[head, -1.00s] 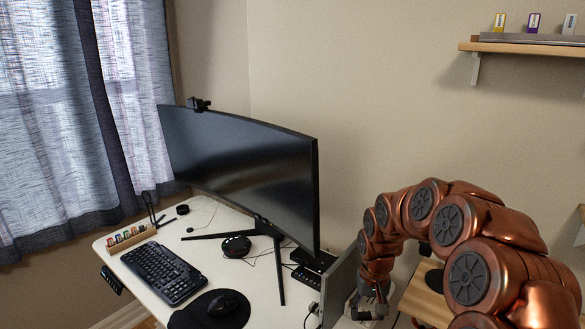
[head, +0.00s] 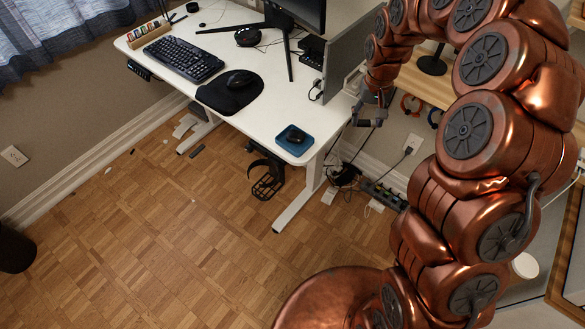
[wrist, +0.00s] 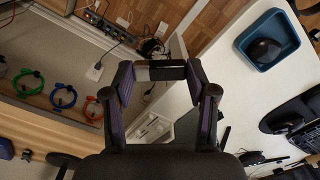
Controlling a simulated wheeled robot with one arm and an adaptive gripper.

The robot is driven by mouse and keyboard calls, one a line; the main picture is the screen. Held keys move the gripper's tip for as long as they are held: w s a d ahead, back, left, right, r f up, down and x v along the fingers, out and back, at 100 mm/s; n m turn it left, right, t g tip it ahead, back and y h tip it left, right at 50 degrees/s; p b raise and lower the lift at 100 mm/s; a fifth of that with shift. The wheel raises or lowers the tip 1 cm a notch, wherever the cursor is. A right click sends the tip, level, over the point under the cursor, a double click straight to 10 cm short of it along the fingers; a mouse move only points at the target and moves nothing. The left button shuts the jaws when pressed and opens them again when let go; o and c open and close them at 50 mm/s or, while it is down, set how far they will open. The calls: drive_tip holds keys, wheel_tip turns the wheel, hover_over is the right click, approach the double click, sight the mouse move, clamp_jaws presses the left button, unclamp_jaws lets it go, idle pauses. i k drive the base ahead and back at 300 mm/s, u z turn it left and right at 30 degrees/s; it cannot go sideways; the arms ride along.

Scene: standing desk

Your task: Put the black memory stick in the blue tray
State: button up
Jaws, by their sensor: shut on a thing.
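My gripper (head: 367,121) hangs beside the right edge of the white desk, to the right of the blue tray (head: 284,146). In the wrist view its fingertips (wrist: 160,71) are closed on a small dark bar with a pale end, the black memory stick (wrist: 170,73), held crosswise between them. The stick is too small to make out in the head view. The blue tray stands on the desk's front right corner; in the wrist view it is at the upper right (wrist: 248,44), apart from the gripper. A dark rounded object (wrist: 264,51) lies in the tray.
A grey panel (head: 345,55) stands upright at the desk's right side, near my arm. A mouse on a black mat (head: 220,98), a keyboard (head: 183,58) and a monitor (head: 300,12) are further left. Coloured cable loops (wrist: 64,96) hang beyond the desk.

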sight(286, 145)
drive_tip(key=k, duration=0.45)
drive_tip(key=u, duration=2.1)
drive_tip(key=i, duration=1.45)
drive_tip(key=z, duration=2)
